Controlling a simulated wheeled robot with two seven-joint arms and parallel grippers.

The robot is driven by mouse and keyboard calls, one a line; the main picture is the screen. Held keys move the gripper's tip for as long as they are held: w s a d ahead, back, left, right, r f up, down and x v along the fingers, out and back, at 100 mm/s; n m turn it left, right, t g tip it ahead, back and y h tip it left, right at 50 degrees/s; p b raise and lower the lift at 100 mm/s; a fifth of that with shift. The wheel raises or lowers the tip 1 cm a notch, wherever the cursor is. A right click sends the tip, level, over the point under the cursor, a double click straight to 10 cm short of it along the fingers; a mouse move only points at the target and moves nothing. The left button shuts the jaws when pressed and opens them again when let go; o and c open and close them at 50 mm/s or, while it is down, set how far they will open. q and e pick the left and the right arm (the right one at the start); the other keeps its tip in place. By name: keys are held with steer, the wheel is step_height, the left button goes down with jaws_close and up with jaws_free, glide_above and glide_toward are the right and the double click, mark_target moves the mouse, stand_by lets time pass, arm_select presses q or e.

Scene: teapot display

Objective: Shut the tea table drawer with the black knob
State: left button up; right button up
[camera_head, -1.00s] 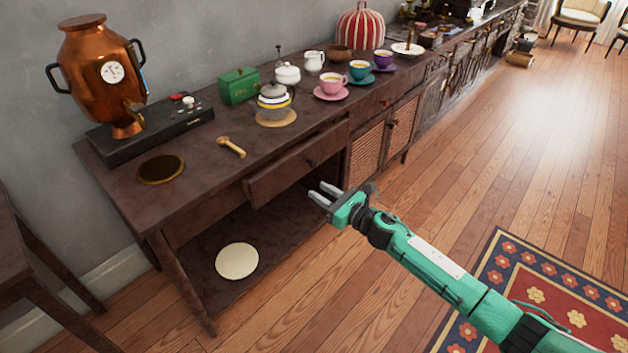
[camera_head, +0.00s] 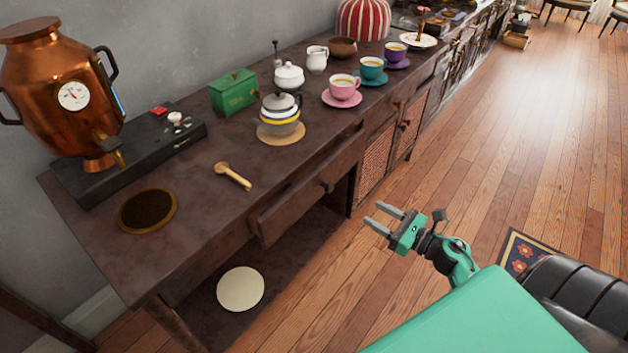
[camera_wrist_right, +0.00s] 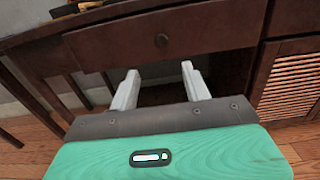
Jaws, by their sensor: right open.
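The tea table drawer (camera_head: 290,215) is partly pulled out; its front stands proud of the table edge, most clearly at its left end. Its black knob (camera_head: 327,187) sits on the drawer front. My right gripper (camera_head: 373,214) is open and empty, in front of the drawer and to the right of the knob, apart from both. In the wrist view its fingers (camera_wrist_right: 160,72) point at the drawer, below the knob. My left gripper is out of view.
The table top (camera_head: 200,225) holds a copper urn (camera_head: 60,90), a green box (camera_head: 233,92), a glass teapot (camera_head: 281,115), a wooden scoop (camera_head: 232,176) and several cups. A round pale mat (camera_head: 240,289) lies on the lower shelf.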

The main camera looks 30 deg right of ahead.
mark_target(332, 188)
steer(key=p+x, duration=0.1)
steer(key=x, duration=1.1)
steer(key=shift+d+r, duration=0.1)
steer(key=shift+d, duration=0.1)
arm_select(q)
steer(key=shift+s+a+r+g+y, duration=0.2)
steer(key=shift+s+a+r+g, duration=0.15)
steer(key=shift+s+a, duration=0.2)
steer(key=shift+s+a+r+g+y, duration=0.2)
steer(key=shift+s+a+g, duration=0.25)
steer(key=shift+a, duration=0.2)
arm_select(e)
steer(key=shift+x, duration=0.8)
steer(key=shift+w, duration=0.1)
jaws_close()
